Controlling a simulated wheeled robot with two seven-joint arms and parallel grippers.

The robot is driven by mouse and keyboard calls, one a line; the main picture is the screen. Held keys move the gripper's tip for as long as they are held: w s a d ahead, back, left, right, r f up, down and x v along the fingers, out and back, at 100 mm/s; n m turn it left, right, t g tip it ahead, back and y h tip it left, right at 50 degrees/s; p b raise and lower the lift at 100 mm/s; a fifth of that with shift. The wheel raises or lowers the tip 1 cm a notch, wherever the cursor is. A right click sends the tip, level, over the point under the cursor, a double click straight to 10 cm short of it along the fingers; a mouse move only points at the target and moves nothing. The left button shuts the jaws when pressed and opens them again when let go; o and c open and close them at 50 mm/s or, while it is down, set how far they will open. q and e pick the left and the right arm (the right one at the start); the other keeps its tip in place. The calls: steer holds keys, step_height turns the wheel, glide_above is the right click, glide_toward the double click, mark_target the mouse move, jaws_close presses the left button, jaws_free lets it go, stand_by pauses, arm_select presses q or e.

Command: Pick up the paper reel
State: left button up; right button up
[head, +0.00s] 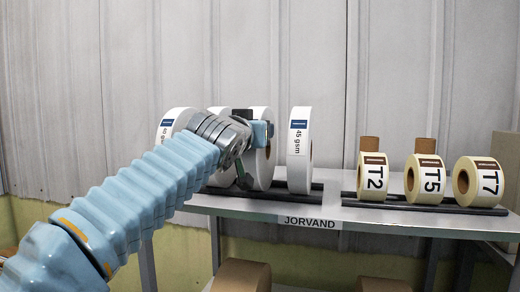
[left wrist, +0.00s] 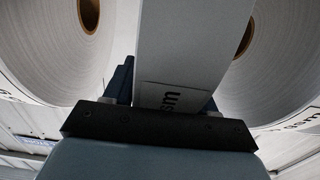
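Several white paper reels stand upright on the rack at the left half of the shelf in the head view. The rightmost reel (head: 299,150), marked 45 gsm, stands apart and clear. My left gripper (head: 256,128) is at the reels left of it and partly covers them. In the left wrist view, one reel (left wrist: 190,45) rises edge-on between the fingers of my left gripper (left wrist: 168,92). One blue finger shows close along its left side; the other finger is mostly hidden, so grip contact is unclear. My right gripper is not in view.
Neighbouring reels stand close on the left (left wrist: 50,50) and right (left wrist: 280,70). Cream rolls marked T2 (head: 374,178), T5 (head: 425,180) and T7 (head: 479,183) stand on the right rack. The shelf (head: 262,209) carries a JORVAND label. Brown rolls (head: 241,275) are below.

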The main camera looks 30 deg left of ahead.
arm_select(q)
jaws_close()
steer(key=shift+r, duration=0.15)
steer(key=shift+r, duration=0.1)
